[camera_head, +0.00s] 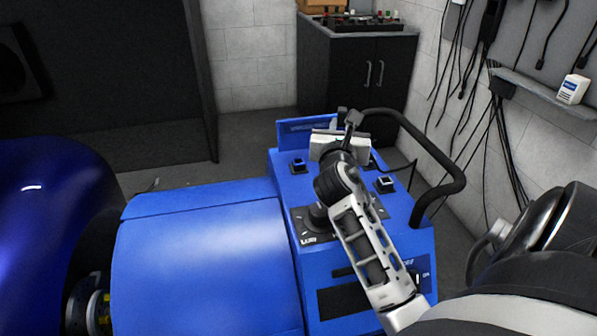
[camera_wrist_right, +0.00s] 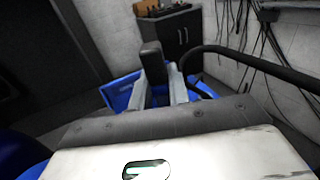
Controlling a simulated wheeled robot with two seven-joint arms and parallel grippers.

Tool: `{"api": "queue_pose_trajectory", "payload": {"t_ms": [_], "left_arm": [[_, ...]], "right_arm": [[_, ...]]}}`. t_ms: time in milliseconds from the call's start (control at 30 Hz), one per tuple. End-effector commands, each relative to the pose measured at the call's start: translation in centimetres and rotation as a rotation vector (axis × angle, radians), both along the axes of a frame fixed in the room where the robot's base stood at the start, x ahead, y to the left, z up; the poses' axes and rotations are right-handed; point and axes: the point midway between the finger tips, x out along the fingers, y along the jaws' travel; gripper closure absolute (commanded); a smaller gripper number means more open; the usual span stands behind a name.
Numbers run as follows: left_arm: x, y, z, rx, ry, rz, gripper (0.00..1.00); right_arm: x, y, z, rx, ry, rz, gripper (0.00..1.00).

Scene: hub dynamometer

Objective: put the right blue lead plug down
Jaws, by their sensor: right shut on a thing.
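My right gripper (camera_head: 346,124) is over the far part of the blue machine's top panel (camera_head: 284,182). In the right wrist view its two pale fingers (camera_wrist_right: 157,84) are shut on a dark upright piece, which I take as the lead plug (camera_wrist_right: 151,58). The plug shows black here, and its lower end is hidden between the fingers. In the head view its dark end (camera_head: 354,118) shows past the gripper. Whether it touches the panel I cannot tell. My left gripper is not in view.
A thick black bar (camera_head: 448,164) curves along the right side. A dark cabinet (camera_head: 355,70) stands behind. Cables (camera_head: 508,150) hang on the right wall.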

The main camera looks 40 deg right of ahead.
Motion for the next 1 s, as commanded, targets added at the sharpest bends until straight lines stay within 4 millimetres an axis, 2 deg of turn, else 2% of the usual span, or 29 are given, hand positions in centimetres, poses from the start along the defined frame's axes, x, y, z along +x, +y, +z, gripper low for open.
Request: {"api": "queue_pose_trajectory", "payload": {"t_ms": [167,433,500,600,867,1000], "left_arm": [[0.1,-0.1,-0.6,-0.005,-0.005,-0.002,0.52],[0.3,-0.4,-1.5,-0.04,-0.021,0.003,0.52],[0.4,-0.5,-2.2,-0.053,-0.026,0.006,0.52],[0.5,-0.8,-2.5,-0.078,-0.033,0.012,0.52],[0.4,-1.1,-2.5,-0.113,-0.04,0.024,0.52],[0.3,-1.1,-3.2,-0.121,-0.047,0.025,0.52]], "right_arm": [[2.5,-0.4,-1.4,0.003,-0.002,-0.012,1.0],[9.3,-0.3,-4.5,0.003,-0.002,-0.009,1.0],[10.3,-0.3,-6.4,0.002,0.001,-0.011,1.0],[11.8,-0.4,-8.0,0.001,0.001,-0.011,1.0],[13.5,-0.4,-9.8,-0.001,-0.001,-0.01,1.0],[13.9,-0.3,-11.9,0.0,0.001,-0.01,1.0]]}}
